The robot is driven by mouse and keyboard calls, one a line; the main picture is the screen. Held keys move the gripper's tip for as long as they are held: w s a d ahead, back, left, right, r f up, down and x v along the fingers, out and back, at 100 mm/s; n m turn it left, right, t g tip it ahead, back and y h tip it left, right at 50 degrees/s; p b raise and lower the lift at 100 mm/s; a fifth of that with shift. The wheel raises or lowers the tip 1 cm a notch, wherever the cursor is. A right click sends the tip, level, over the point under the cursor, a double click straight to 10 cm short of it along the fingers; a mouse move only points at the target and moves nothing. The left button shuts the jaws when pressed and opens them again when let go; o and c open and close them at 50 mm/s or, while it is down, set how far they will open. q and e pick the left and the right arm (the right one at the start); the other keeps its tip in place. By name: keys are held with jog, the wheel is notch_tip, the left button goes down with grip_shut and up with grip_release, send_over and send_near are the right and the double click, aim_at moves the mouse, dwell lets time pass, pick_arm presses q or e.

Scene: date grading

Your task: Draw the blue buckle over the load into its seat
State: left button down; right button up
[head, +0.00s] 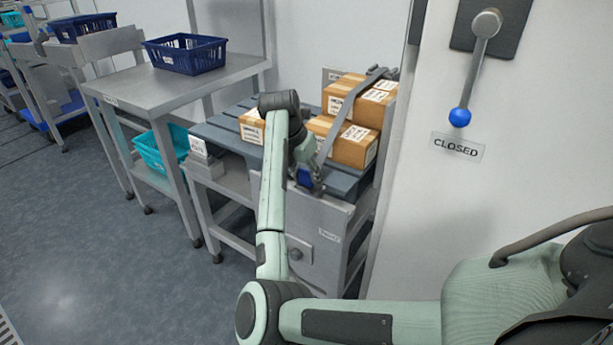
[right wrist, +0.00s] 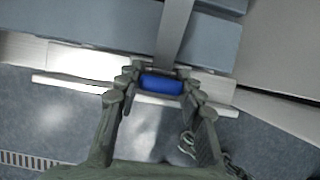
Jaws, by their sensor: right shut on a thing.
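The blue buckle (head: 304,178) hangs on a grey strap (head: 326,143) at the front edge of the slatted grey pallet (head: 347,184). The strap runs over the cardboard boxes (head: 355,145) from the back. My right gripper (head: 310,181) is shut on the buckle. In the right wrist view the buckle (right wrist: 161,85) sits between the two fingertips (right wrist: 162,88), with the strap leading away from it over the pallet edge. I cannot make out the seat; the gripper and buckle cover part of the front edge. My left gripper is not in view.
A metal bench (head: 180,89) with a dark blue basket (head: 186,54) stands at left, a teal crate (head: 160,150) below it. A wall lever (head: 476,60) with a blue knob hangs above a CLOSED label (head: 458,146) at right. Floor at left is clear.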

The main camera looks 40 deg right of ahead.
jog(key=shift+s+a+f, duration=0.1)
jog(key=shift+s+f, duration=0.05)
jog(key=shift+f, duration=0.3)
dwell(0.4)
jog(key=o, duration=1.3)
jog(key=shift+f, duration=0.15)
jog(key=v, duration=1.2)
jog(key=shift+r, duration=0.25)
